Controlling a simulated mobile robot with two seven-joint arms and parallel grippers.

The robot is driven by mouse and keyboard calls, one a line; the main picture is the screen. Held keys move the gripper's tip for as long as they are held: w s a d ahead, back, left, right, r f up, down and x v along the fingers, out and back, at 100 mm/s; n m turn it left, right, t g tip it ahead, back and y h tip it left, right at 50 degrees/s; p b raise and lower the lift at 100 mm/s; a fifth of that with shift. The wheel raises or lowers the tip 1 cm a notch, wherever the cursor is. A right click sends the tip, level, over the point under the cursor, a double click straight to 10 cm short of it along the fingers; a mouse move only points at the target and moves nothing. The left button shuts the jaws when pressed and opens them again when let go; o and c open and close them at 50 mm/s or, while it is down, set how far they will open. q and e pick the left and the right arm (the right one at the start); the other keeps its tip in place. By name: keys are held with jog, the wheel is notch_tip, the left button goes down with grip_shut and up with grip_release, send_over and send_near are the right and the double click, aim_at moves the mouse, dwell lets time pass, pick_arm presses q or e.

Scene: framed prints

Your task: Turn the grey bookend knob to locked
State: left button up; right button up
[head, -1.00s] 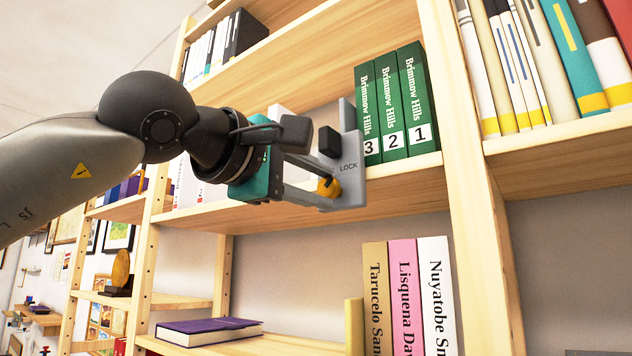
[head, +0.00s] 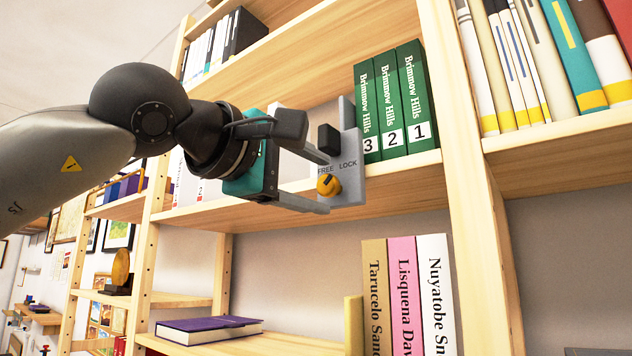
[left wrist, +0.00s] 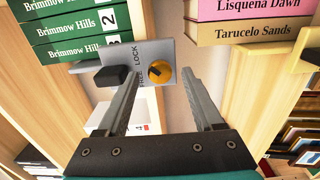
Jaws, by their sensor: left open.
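The grey bookend (head: 350,184) stands on the shelf against the green books. Its round yellow knob (head: 328,186) sits below the printed words FREE and LOCK, and a dark mark shows on it. I cannot tell surely which word the mark faces. My left gripper (head: 322,184) is open, one finger above the knob and one below it in the head view. In the left wrist view the knob (left wrist: 159,77) shows between the spread fingers, with clear gaps on both sides. A black block (head: 329,140) sticks out from the bookend above the knob. My right gripper is not in view.
Green books (head: 395,105) numbered 3, 2 and 1 stand right beside the bookend. The wooden shelf edge (head: 400,178) runs under them. Books (head: 405,295) stand on the shelf below, and a purple book (head: 208,329) lies there. A shelf post (head: 468,190) rises at the right.

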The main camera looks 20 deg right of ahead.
pick_arm(q)
jog(key=b+v, duration=0.3)
jog(key=v, duration=1.1)
jog(key=shift+s+a+b, duration=0.25)
jog(key=shift+b, duration=0.15)
